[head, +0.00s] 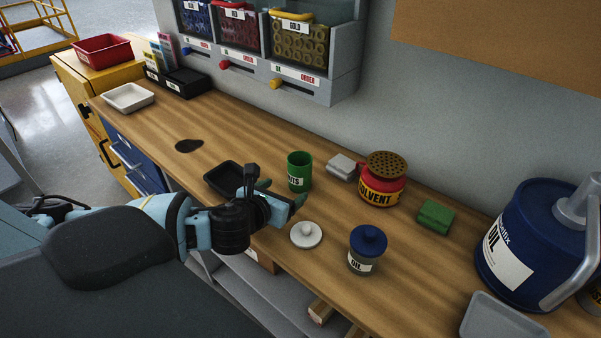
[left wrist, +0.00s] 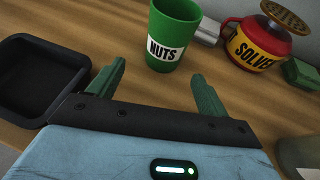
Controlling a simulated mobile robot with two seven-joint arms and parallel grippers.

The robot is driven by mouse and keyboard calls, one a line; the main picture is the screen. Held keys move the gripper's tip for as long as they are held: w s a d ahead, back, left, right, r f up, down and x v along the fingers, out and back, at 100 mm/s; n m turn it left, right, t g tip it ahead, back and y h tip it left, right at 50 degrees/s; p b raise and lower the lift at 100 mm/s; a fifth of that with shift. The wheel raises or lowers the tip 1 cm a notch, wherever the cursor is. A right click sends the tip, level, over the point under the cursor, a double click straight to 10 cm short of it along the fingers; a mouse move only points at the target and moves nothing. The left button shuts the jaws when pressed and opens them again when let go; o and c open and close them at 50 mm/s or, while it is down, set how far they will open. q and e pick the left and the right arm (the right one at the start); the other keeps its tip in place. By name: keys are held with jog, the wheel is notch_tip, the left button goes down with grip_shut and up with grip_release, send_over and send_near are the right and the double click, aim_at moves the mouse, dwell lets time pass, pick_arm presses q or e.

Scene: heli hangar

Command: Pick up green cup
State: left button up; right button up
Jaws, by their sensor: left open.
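A green cup (head: 299,171) with a white label stands upright on the wooden workbench. In the left wrist view the green cup (left wrist: 174,38) reads "NUTS" and stands just beyond the fingers, slightly right of the middle of the picture. My left gripper (head: 284,196) is close to the cup on its near side. Its two green fingers (left wrist: 157,85) are spread apart with nothing between them, and a gap of bare wood lies between them and the cup. My right gripper is not in view.
A black tray (head: 224,178) lies left of the cup. A white lid (head: 306,235) and a blue-capped oil jar (head: 367,250) stand nearer. A red solvent can (head: 382,181), a grey metal block (head: 342,167) and a green sponge (head: 435,217) are to the right.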

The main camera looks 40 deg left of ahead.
aim_at(294, 184)
pick_arm(q)
jog(key=shift+x, duration=0.9)
jog(key=shift+w, duration=0.25)
jog(key=x, duration=0.4)
jog(key=shift+w+d, duration=0.2)
jog(key=shift+w, duration=0.2)
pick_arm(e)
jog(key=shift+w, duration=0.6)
pick_arm(q)
jog(key=c, duration=1.2)
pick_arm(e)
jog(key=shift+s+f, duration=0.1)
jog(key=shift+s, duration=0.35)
pick_arm(q)
jog(key=shift+o, duration=0.2)
